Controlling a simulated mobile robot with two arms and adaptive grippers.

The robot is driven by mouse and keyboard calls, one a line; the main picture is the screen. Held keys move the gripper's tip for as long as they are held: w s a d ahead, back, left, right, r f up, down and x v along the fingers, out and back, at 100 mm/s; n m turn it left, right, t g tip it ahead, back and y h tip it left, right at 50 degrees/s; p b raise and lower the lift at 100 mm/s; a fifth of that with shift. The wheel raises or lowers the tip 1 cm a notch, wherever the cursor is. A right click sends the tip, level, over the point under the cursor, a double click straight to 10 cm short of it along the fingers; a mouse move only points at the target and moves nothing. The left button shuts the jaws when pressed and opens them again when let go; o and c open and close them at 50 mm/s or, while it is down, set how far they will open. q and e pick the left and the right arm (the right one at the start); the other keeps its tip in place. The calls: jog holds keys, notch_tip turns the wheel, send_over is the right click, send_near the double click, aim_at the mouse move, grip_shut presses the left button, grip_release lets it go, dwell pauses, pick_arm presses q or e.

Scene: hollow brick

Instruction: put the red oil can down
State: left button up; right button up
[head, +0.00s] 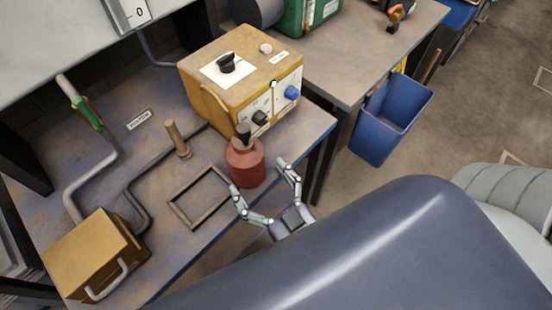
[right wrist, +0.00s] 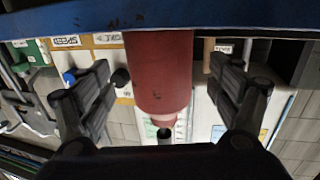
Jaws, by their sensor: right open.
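The red oil can (head: 246,166) stands upright on the workbench (head: 190,235), close to its front edge, with its dark cap on top. It is beside the empty rectangular frame (head: 183,212), not inside it. My right gripper (head: 259,176) is open in front of the can, one finger to each side. In the right wrist view the picture is upside down; the can (right wrist: 160,75) sits between the spread fingers (right wrist: 164,68), with a gap visible on both sides. My left gripper is not in view.
A yellow control box (head: 235,82) with knobs stands just behind the can. A wooden peg (head: 177,138) rises behind the frame. A yellow box with a handle (head: 95,255) sits at the bench's left. A blue bin (head: 390,118) hangs off the neighbouring bench at right.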

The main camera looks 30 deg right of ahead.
jog(key=s, duration=0.7)
jog(key=shift+d+b, duration=0.3)
jog(key=shift+d, duration=0.1)
jog(key=s+a+f+n+g, duration=0.1)
jog(key=s+f+g, duration=0.25)
jog(key=f, duration=1.25)
jog(key=s+a+f+g, duration=0.15)
jog(key=f+g, duration=0.25)
jog(key=f, duration=1.3)
jog(key=s+d+f+g, duration=0.2)
jog(key=s+d+f, duration=0.1)
jog(key=f, duration=0.3)
jog(key=s+d+f+g, duration=0.2)
jog(key=s+f+g, duration=0.1)
jog(key=f, duration=0.4)
jog(key=shift+s+d+f, duration=0.3)
jog(key=shift+s+d, duration=0.05)
jog(key=shift+d, duration=0.05)
jog(key=shift+o, duration=0.5)
jog(key=s+d+f+g+h, duration=0.2)
jog(key=s+d+f+g, duration=0.2)
jog(key=s+d+f, duration=0.3)
jog(key=shift+s+d, duration=0.2)
jog(key=shift+d, duration=0.2)
jog(key=shift+s+f, duration=0.1)
